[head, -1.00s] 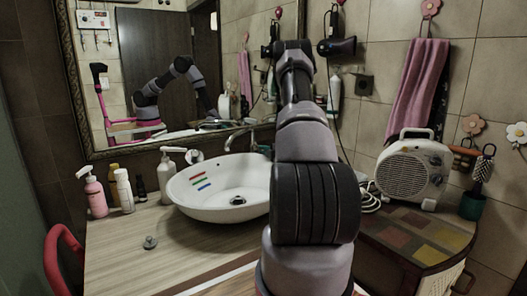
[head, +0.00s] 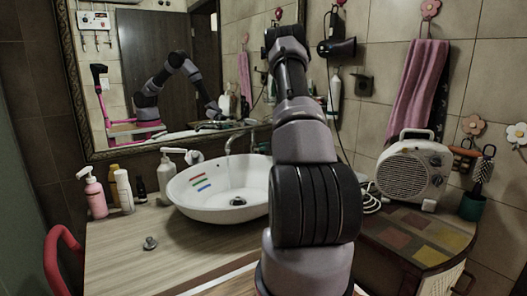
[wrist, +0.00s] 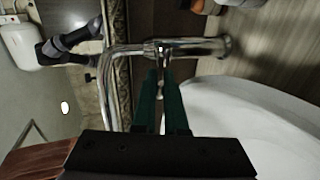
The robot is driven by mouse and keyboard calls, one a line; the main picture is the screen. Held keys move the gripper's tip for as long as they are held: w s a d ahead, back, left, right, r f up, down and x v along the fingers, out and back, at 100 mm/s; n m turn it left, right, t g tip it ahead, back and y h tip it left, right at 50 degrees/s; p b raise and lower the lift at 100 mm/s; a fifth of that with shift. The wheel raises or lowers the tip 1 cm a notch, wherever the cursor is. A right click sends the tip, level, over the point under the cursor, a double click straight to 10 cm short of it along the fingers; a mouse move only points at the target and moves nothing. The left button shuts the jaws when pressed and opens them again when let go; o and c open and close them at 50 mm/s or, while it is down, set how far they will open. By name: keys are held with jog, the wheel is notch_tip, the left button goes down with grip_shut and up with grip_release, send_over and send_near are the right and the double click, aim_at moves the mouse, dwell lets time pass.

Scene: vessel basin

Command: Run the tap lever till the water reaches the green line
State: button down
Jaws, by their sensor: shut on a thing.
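The green line (head: 199,181) lies between the other two. The drain shows at the bottom; I cannot make out a water level. The chrome tap (head: 240,134) curves over the basin's back edge, partly behind my arm. In the wrist view the tap's body (wrist: 195,47) lies across the top, and its small lever (wrist: 160,86) is between the green fingers of my gripper (wrist: 162,100), which is shut on it. My arm hides the gripper in the head view.
Bottles (head: 95,194) and a soap pump (head: 166,176) stand left of the basin. A small metal stopper (head: 150,243) lies on the counter. A fan heater (head: 412,170) stands at right. A mirror (head: 130,60) is behind; a hair dryer (head: 337,47) hangs beside it.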

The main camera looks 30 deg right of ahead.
jog(key=shift+w+r+g, duration=0.1)
jog(key=shift+r+g, duration=0.15)
jog(key=shift+g, duration=0.15)
jog(key=c, duration=1.2)
grip_release()
jog(key=shift+c, duration=0.2)
jog(key=v, duration=1)
jog(key=shift+s+r, duration=0.15)
jog(key=shift+s, duration=0.2)
